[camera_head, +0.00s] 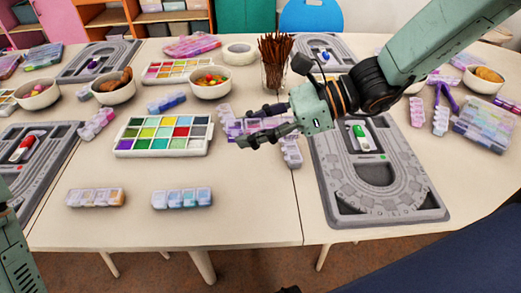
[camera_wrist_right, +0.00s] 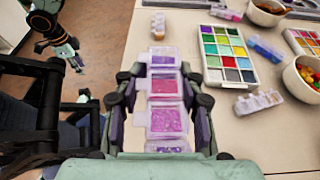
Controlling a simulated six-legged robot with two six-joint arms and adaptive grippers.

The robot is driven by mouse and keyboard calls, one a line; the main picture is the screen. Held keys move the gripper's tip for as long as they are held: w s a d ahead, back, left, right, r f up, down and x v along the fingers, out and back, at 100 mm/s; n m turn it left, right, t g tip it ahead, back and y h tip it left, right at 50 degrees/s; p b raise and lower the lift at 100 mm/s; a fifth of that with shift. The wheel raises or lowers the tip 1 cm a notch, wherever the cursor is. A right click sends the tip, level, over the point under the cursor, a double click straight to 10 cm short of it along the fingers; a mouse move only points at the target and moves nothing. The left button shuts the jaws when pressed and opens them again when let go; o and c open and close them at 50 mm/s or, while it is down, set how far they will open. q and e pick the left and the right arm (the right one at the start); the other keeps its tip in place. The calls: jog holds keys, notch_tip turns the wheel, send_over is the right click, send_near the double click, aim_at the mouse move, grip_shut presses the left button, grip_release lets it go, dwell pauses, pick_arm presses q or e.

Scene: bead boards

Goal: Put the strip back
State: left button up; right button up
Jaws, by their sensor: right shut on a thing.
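A clear strip of lidded compartments with pink and purple contents (camera_head: 229,124) is in my right gripper (camera_head: 262,130). In the right wrist view the strip (camera_wrist_right: 165,120) lies lengthwise between the two dark fingers of the right gripper (camera_wrist_right: 161,108), which are shut on it. In the head view the fingers hide part of it. A hand of mine, seemingly the left gripper (camera_wrist_right: 72,58), shows small at the upper left of the wrist view; its fingers are too small to judge. Another pale strip (camera_head: 291,152) is just right of the held one.
Two strips (camera_head: 95,197) (camera_head: 182,198) lie near the front edge. A colour palette (camera_head: 120,145) stands left of my right gripper. A grey bead board (camera_head: 430,215) is to its right. A pencil jar (camera_head: 274,75) and bead bowl (camera_head: 210,90) stand behind. The front middle is clear.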

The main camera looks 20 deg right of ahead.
jog(key=shift+w+f+b, duration=0.1)
jog(key=shift+f+b, duration=0.2)
jog(key=shift+f, duration=0.2)
jog(key=b, duration=0.7)
send_over(253, 196)
notch_tip(253, 196, down, 7)
jog(key=shift+t, duration=0.4)
notch_tip(253, 196, down, 7)
jog(key=b, duration=0.3)
jog(key=shift+r, duration=0.2)
notch_tip(253, 196, down, 3)
jog(key=shift+f+b, duration=0.1)
jog(key=shift+b, duration=0.75)
jog(key=shift+f, duration=0.1)
